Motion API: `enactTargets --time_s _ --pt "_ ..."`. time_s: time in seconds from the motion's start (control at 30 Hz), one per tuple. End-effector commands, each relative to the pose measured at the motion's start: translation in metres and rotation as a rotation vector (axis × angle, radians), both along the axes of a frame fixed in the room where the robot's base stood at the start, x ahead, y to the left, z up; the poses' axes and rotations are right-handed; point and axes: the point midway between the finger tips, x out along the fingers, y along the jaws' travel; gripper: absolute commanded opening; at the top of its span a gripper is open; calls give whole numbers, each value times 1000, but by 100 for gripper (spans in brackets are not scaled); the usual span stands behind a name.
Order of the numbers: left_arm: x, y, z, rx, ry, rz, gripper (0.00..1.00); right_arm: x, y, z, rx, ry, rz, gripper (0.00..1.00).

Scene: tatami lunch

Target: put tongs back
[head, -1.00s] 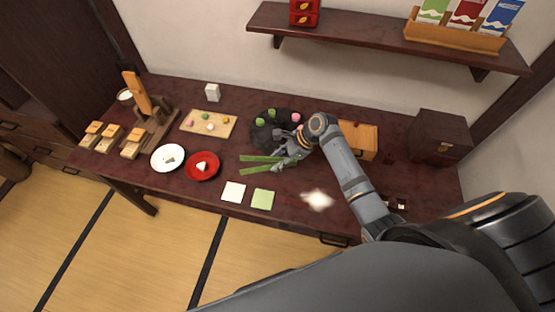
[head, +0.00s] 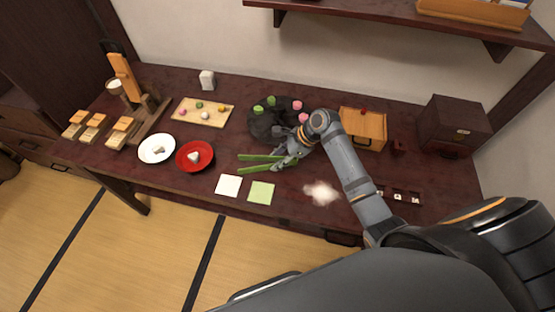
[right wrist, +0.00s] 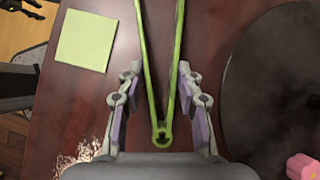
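The green tongs (head: 255,163) lie with their two arms spread toward the left, over the table in front of the dark round tray (head: 258,125). My right gripper (head: 286,158) is at their hinge end. In the right wrist view the tongs (right wrist: 160,132) run between the two fingers of my right gripper (right wrist: 160,115). The fingers stand apart, with a gap on each side of the hinge. Whether the tongs touch the table is unclear. The round tray holds green and pink sweets, and my right arm hides part of it. My left gripper is not seen.
A white square (head: 228,185) and a green square (head: 261,192) lie near the front edge. A red plate (head: 207,165), a white plate (head: 145,155) and a sweets board (head: 190,119) are to the left. A wooden box (head: 370,128) and a dark chest (head: 455,125) stand right.

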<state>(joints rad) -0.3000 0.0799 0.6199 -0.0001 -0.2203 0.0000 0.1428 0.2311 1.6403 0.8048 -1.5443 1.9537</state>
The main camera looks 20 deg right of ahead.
Motion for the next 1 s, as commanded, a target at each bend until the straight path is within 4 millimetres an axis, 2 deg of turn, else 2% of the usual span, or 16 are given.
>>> enactTargets --time_s 0.03,0.2,0.23,0.57,0.67,1.0 --pt "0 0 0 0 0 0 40 0 0 1 0 0 0 36" --pt "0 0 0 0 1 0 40 0 0 0 0 -1 -1 60" --pt "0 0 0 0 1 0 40 0 0 0 0 -1 -1 62" --pt "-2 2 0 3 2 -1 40 0 -3 3 -2 -2 0 62" --pt "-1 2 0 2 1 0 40 -2 -11 14 -5 -5 0 62" --pt "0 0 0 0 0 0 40 -19 -54 79 -7 -2 1 62"
